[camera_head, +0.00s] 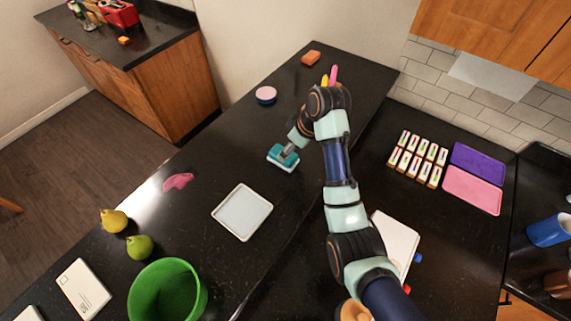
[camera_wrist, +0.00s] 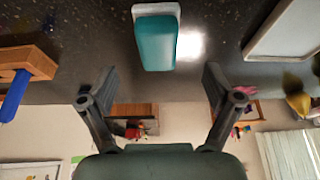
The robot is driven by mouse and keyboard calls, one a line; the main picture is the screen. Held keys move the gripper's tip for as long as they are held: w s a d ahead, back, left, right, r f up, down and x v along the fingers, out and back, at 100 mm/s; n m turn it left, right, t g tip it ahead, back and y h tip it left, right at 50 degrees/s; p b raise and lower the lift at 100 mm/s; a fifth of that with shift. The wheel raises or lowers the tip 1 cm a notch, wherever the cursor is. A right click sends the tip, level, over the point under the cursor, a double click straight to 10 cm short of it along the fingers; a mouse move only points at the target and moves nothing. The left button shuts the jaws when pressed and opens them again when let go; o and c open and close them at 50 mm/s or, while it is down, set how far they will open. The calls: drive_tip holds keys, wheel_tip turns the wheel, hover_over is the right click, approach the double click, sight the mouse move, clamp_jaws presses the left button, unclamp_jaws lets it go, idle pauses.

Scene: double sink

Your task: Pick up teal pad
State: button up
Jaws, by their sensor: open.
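The teal pad (camera_head: 277,160) lies on the dark counter, with a pale base edge showing around it. In the wrist view the teal pad (camera_wrist: 156,42) is a rounded teal block with a whitish rim, at the top centre. My gripper (camera_head: 287,150) is just over the pad in the head view and hides part of it. In the wrist view my gripper (camera_wrist: 158,75) has its two dark fingers spread wide apart with nothing between them. The pad appears beyond the fingertips, roughly centred between them. I cannot tell whether a finger touches it.
A white tray (camera_head: 242,212) lies nearby, with a green bucket (camera_head: 167,292) and two pears (camera_head: 139,247) toward the front left. A wooden holder (camera_wrist: 28,68) shows at the wrist view's left.

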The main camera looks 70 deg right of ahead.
drive_tip(key=x, duration=0.7)
drive_tip(key=shift+w+d+f, duration=0.2)
drive_tip(key=shift+w+d, duration=0.05)
drive_tip(key=c, duration=1.3)
drive_tip(key=shift+r, duration=0.15)
wheel_tip(320, 180, up, 20)
drive_tip(key=p, duration=0.3)
